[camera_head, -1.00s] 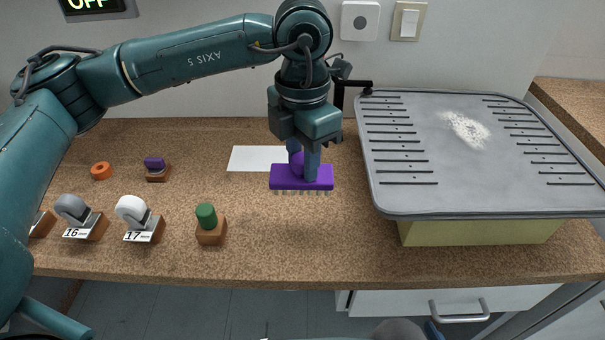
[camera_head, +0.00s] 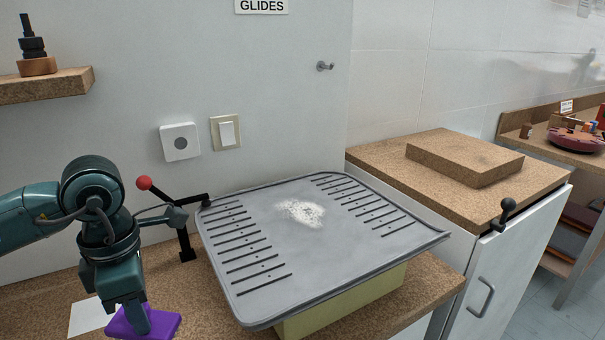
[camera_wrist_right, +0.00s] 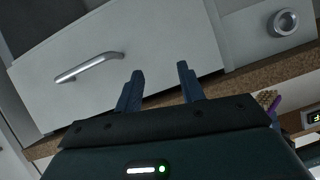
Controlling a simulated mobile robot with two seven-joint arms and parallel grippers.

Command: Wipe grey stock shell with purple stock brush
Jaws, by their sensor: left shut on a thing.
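The grey stock shell (camera_head: 300,255) is a wide grooved tray-like panel, with a white powdery patch (camera_head: 301,213) near its middle. It lies on a pale yellow-green block (camera_head: 345,300). My left gripper (camera_head: 136,316) is shut on the purple stock brush (camera_head: 163,324), left of the shell and apart from it. The brush's lower part is cut off by the picture edge. A purple piece with tan bristles, apparently the brush, shows at the right of the right wrist view (camera_wrist_right: 275,104). My right gripper (camera_wrist_right: 160,86) is open and empty, before a drawer front.
A black clamp with a red-knobbed lever (camera_head: 144,184) stands between my left arm and the shell's back left corner. A white card (camera_head: 88,318) lies on the bench. Right of the shell stands a cabinet (camera_head: 440,150) bearing a brown slab (camera_head: 465,160).

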